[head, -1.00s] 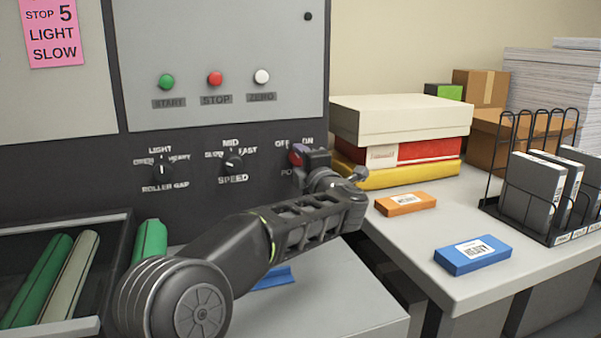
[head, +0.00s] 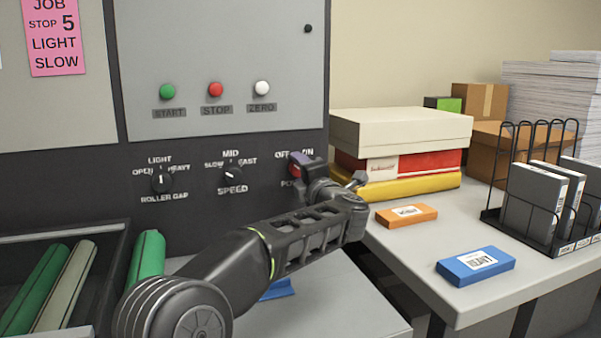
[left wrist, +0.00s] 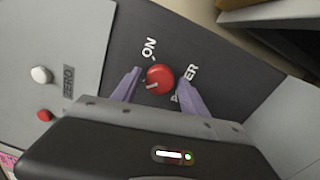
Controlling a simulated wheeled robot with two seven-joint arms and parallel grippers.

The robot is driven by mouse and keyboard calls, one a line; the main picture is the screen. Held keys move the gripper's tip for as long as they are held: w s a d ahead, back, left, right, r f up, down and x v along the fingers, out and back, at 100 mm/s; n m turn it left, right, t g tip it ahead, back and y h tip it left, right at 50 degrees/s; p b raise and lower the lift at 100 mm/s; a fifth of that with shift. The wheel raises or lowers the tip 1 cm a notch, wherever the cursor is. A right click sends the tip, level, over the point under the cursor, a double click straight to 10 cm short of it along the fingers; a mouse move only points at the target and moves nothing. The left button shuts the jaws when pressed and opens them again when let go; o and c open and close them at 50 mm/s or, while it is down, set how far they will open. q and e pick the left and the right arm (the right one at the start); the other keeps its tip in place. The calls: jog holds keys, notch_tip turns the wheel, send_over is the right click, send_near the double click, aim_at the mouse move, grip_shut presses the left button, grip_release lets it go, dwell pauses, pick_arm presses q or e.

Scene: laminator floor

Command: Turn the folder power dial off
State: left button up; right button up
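The power dial is a round red knob (left wrist: 160,78) on the dark machine panel. In the left wrist view its white mark points left and slightly down, away from the ON label (left wrist: 149,48); the OFF label is hidden there. My left gripper (left wrist: 159,76) is open, with one purple finger on each side of the knob and a small gap showing on both sides. In the head view the gripper (head: 308,168) is at the panel under the OFF and ON labels and mostly covers the dial. My right gripper is not in view.
The roller gap dial (head: 161,181) and speed dial (head: 232,174) sit left of the gripper. Green, red and white buttons are above. Stacked boxes (head: 400,130), an orange box (head: 406,216) and a blue box (head: 475,265) lie on the table to the right.

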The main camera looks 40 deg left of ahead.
pick_arm(q)
jog(key=shift+o, duration=0.6)
jog(key=v, duration=0.7)
jog(key=shift+s+d, duration=0.2)
jog(key=shift+d, duration=0.15)
